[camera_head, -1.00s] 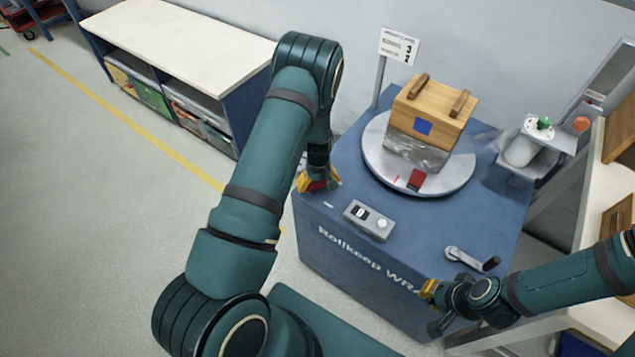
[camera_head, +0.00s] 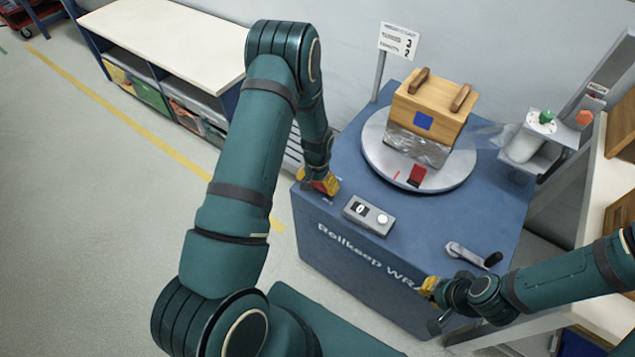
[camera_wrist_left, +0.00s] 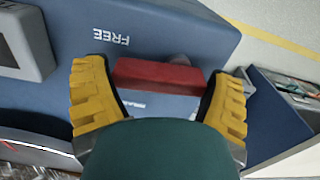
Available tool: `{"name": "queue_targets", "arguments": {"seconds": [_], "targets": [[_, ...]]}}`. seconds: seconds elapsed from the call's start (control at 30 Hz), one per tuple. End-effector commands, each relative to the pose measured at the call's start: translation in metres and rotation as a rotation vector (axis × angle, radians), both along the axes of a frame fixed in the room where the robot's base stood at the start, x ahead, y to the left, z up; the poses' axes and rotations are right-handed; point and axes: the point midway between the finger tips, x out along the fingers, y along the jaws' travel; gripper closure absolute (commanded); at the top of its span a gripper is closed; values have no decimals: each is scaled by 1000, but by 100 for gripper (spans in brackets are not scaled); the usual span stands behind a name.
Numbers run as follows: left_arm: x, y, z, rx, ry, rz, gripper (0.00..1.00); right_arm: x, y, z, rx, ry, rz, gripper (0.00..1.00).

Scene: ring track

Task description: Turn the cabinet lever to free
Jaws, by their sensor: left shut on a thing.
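The cabinet (camera_head: 345,255) is blue, with a round turntable on top. The cabinet lever (camera_wrist_left: 155,74) is a red bar in the left wrist view, lying crosswise between my yellow fingers. The word FREE (camera_wrist_left: 111,37) is printed upside down beyond it, to the left; a second label on the near side is too small to read. My left gripper (camera_head: 320,184) is at the cabinet's left corner, shut on the lever, and largely hides it in the head view. My right gripper (camera_head: 429,290) is by the cabinet's front right; its finger opening is unclear.
A wooden box (camera_head: 437,103) with wrapped lower sides stands on the turntable (camera_head: 462,180). A grey control box (camera_head: 369,216) and a crank handle (camera_head: 472,256) sit on the cabinet top. A sign (camera_head: 398,41) stands behind. A low shelf (camera_head: 165,40) is at back left; open floor lies left.

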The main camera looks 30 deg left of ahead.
Motion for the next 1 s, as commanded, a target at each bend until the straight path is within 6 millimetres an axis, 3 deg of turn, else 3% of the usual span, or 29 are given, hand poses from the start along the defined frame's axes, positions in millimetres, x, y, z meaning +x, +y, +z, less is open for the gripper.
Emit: {"name": "queue_targets", "arguments": {"seconds": [0.77,0.8,0.83,1.0], "targets": [[-2,0,0,0,1,-105,52,0,0,-2,0,-1,0,100],[-2,0,0,0,1,-105,6,0,0,-2,0,-1,0,100],[-2,0,0,0,1,-105,0,0,0,-2,0,-1,0,100],[-2,0,0,0,1,-104,0,0,0,-2,0,-1,0,100]]}}
